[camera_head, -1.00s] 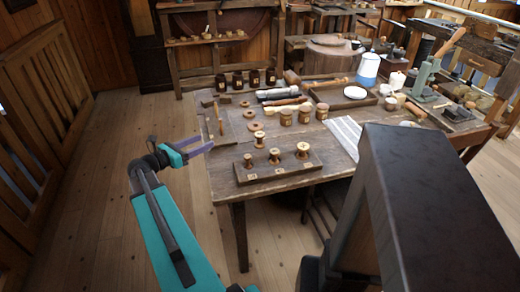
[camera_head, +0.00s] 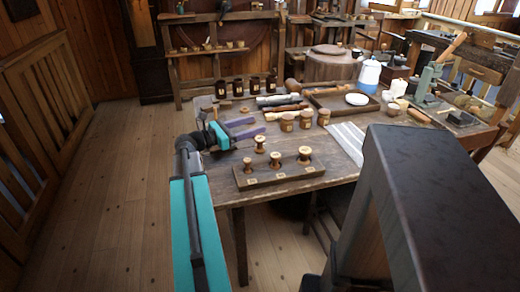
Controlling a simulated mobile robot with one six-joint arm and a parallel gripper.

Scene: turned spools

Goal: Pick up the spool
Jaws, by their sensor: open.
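Three wooden turned spools stand upright on a dark board (camera_head: 285,178) at the table's near edge: a small one (camera_head: 248,165) at left, a middle one (camera_head: 276,160) and a larger one (camera_head: 304,155) at right. Another spool (camera_head: 260,145) stands on the table just behind the board. My gripper (camera_head: 260,124) is at the table's left side, its two purple fingers apart and pointing right. The fingers are empty and appear just beyond and above the spool behind the board. Its height over the table is hard to tell.
Several jars (camera_head: 287,122) stand to the right of my gripper, and dark jars (camera_head: 254,84) line the back. Floor is clear left of the table.

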